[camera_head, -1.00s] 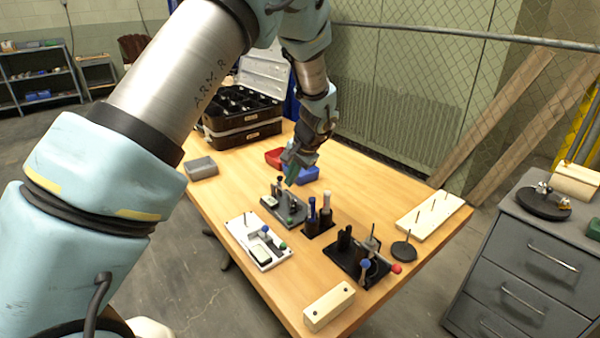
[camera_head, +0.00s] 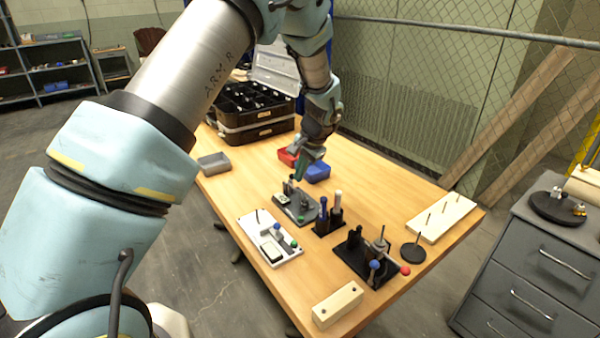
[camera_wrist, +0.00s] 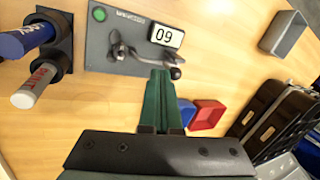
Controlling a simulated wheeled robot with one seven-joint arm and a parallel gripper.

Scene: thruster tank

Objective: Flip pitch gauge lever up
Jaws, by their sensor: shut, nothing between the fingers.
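The pitch gauge is probably the grey plate (camera_wrist: 97,55) below my gripper in the wrist view. It carries a green button, a small label too blurred to read, a white number display (camera_wrist: 165,35) and a metal lever (camera_wrist: 140,52) with a dark ball knob (camera_wrist: 175,73). In the head view the same grey plate (camera_head: 300,215) lies mid-table. My gripper (camera_wrist: 160,75) has green fingers shut together and empty. Their tips appear close to the lever, beside the knob; I cannot tell whether they touch. In the head view my gripper (camera_head: 299,176) hangs over the plate's far end.
A dark holder with blue and white-topped cylinders (camera_head: 330,212) stands right of the plate. A white panel (camera_head: 262,245) and black panel (camera_head: 355,262) sit nearer. Red (camera_head: 287,157) and blue (camera_head: 317,172) bins and a black case (camera_head: 250,125) are behind. Table is clear right of the bins.

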